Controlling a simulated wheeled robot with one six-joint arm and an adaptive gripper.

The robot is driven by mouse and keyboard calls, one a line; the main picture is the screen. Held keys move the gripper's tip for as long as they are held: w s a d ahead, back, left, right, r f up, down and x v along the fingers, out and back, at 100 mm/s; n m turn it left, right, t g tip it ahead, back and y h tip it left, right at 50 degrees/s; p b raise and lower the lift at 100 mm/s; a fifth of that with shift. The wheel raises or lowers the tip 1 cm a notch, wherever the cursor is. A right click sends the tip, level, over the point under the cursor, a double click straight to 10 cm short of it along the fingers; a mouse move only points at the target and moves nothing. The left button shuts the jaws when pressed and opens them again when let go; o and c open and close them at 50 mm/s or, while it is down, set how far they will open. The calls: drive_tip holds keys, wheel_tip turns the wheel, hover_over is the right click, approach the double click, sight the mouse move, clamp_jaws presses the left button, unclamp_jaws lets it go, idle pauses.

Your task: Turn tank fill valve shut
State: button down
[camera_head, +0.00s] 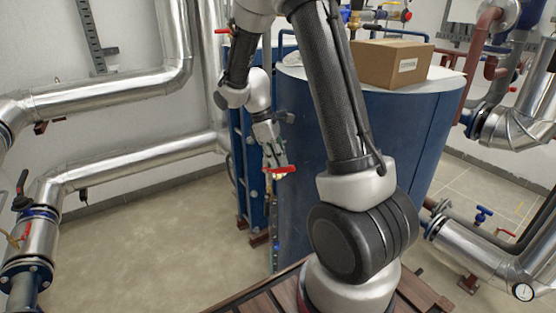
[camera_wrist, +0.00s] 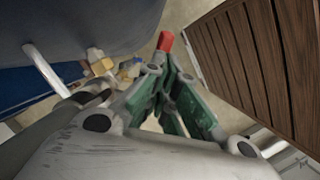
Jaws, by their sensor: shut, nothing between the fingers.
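A red lever handle (camera_head: 281,170) stands out in front of the blue tank's left side, lying nearly level. I take it to be the tank fill valve's handle. Its red end (camera_wrist: 165,41) shows in the wrist view just beyond my fingertips. Brass fittings (camera_wrist: 128,70) sit to the left of it there. My gripper (camera_head: 277,163) points down at the handle. It also shows in the wrist view (camera_wrist: 169,52), with its fingers together and nothing between them. The fingertips look close to the handle; I cannot tell whether they touch it. The valve body is mostly hidden.
The large blue tank (camera_head: 300,200) carries a cardboard box (camera_head: 392,62) on top. A brown slatted wooden surface (camera_wrist: 270,60) lies to the right in the wrist view. Insulated silver pipes (camera_head: 130,165) run along the left. The floor (camera_head: 150,240) at left is clear.

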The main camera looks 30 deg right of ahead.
drive_tip(key=shift+s+d+f+t+y, duration=0.25)
drive_tip(key=shift+s+d+t+y, duration=0.1)
drive_tip(key=shift+t+y, duration=0.05)
drive_tip(key=shift+s+d+f, duration=0.25)
drive_tip(key=shift+s+f, duration=0.1)
drive_tip(key=shift+f, duration=0.35)
drive_tip(key=s+d+v, duration=0.2)
drive_tip(key=v, duration=1.2)
drive_tip(key=shift+w+r, duration=0.2)
drive_tip(key=shift+r, duration=0.1)
drive_tip(key=shift+d, duration=0.15)
